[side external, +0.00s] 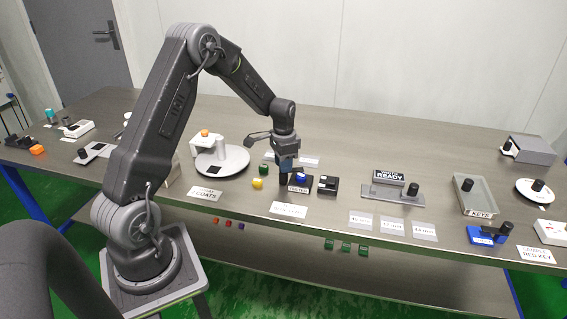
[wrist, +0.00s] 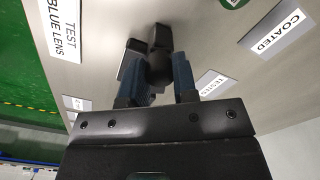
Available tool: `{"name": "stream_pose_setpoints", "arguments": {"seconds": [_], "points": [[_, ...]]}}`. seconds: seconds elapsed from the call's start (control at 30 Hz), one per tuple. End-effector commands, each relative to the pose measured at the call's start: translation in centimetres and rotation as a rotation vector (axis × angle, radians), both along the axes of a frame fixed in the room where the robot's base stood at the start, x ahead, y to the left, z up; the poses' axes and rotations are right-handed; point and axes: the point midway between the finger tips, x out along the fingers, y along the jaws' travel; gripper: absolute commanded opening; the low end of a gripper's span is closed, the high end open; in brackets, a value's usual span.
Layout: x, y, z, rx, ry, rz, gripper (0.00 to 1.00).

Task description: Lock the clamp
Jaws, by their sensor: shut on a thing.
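My gripper (side external: 285,168) points down at the dark test fixture (side external: 299,188) in the middle of the table. In the wrist view its two blue-grey fingers (wrist: 160,70) are shut on a black knob (wrist: 160,38), which looks like the clamp's handle. A blue lens (side external: 301,177) shows on the fixture, just right of the fingers. The fingers and gripper body hide most of the clamp, so I cannot tell whether it is locked.
A white round stand (side external: 228,161) is further left.

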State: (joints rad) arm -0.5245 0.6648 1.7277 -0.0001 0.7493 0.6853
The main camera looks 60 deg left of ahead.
Motion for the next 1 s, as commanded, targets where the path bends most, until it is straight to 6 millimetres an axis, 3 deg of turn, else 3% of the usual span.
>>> {"name": "stream_pose_setpoints", "arguments": {"seconds": [0.43, 1.0], "points": [[0.01, -0.01, -0.02, 0.0, 0.0, -0.301, 0.03], [0.0, -0.01, -0.04, 0.001, 0.0, -0.381, 0.03]]}}
